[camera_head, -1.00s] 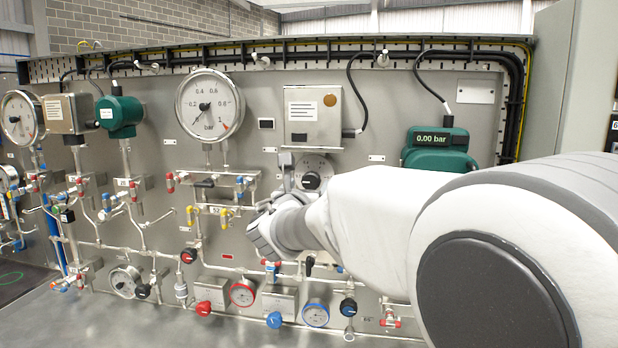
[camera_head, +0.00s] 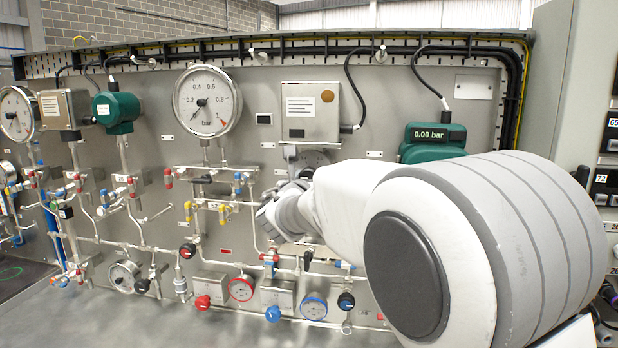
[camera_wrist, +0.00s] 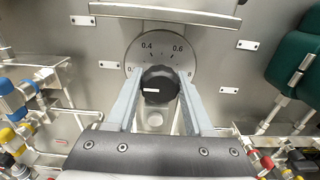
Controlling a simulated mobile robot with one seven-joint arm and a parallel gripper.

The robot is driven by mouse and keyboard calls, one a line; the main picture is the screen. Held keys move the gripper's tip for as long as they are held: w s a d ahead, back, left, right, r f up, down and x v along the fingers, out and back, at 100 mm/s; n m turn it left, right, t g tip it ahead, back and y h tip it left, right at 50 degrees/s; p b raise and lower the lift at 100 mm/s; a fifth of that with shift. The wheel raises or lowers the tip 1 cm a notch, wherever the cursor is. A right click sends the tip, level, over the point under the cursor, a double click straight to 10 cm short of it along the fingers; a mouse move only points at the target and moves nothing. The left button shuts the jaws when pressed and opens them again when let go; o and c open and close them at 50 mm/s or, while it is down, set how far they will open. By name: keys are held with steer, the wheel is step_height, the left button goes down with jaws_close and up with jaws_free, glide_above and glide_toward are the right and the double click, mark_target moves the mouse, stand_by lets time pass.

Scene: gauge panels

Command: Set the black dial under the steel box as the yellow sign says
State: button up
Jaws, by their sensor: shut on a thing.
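The black dial (camera_wrist: 160,84) sits on a round pale scale plate (camera_wrist: 134,51), where 0.4 and 0.6 are readable. Its white mark lies on the left half, nearly level, pointing left. My gripper (camera_wrist: 160,76) has one finger on each side of the dial and is shut on it. The steel box (camera_head: 311,113) is directly above, with a white label and a brown round spot; its lower edge shows in the wrist view (camera_wrist: 165,15). In the head view my gripper (camera_head: 293,160) and wrist partly hide the dial. I cannot make out a yellow sign.
A green gauge (camera_head: 433,140) reading 0.00 bar is right of the box. A large white gauge (camera_head: 207,100) is to the left. Pipes and valves with red, blue and yellow handles (camera_head: 223,212) crowd the left and below. Small dials (camera_head: 241,289) line the bottom.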

jaws_close()
steer(key=shift+f+b, duration=0.1)
steer(key=shift+b, duration=0.3)
